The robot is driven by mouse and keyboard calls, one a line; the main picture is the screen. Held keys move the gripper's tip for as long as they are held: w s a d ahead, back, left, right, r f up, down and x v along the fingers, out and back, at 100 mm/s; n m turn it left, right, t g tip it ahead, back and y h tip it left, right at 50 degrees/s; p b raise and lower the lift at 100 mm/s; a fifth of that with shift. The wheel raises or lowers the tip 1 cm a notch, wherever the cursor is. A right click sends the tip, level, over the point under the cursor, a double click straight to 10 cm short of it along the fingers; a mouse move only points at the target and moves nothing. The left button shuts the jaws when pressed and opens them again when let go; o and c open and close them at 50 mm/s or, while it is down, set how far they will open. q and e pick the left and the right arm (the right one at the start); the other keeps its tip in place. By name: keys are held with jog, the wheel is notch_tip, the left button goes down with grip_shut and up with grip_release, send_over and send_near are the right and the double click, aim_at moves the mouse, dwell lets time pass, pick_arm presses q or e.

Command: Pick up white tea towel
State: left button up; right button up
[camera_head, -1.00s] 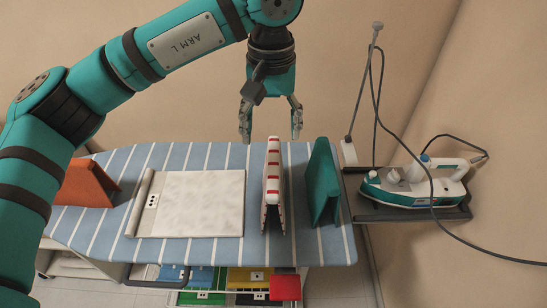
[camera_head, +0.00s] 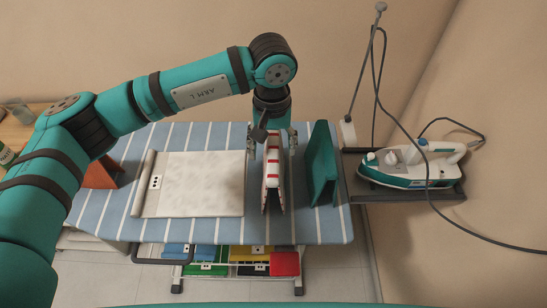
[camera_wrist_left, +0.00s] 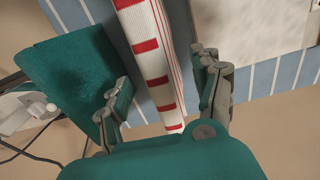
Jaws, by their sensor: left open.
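The white tea towel with red stripes (camera_head: 273,179) stands folded like a tent on the striped ironing board, between the flat white cloth and the green folded cloth. My left gripper (camera_head: 272,146) is over the towel's far end, pointing down. In the left wrist view the open gripper (camera_wrist_left: 165,92) has one finger on each side of the white tea towel (camera_wrist_left: 153,55), with gaps between fingers and cloth. The right gripper is not in view.
The green cloth (camera_head: 320,165) stands close to the right, a flat off-white cloth (camera_head: 200,183) lies left, and an orange cloth (camera_head: 101,174) is partly behind my arm. An iron (camera_head: 410,165) sits on a side rest. Coloured bins (camera_head: 285,264) are below the ironing board (camera_head: 290,232).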

pick_arm(q)
jog(key=shift+s+f+p, duration=0.1)
jog(key=shift+f+p, duration=0.2)
jog(key=shift+p, duration=0.1)
notch_tip(320, 180, down, 4)
jog(key=shift+d+r+p, duration=0.1)
jog(key=shift+p, duration=0.8)
jog(key=shift+f, duration=0.4)
jog(key=shift+c, duration=0.2)
jog(key=c, duration=1.3)
jog(key=shift+r, duration=0.1)
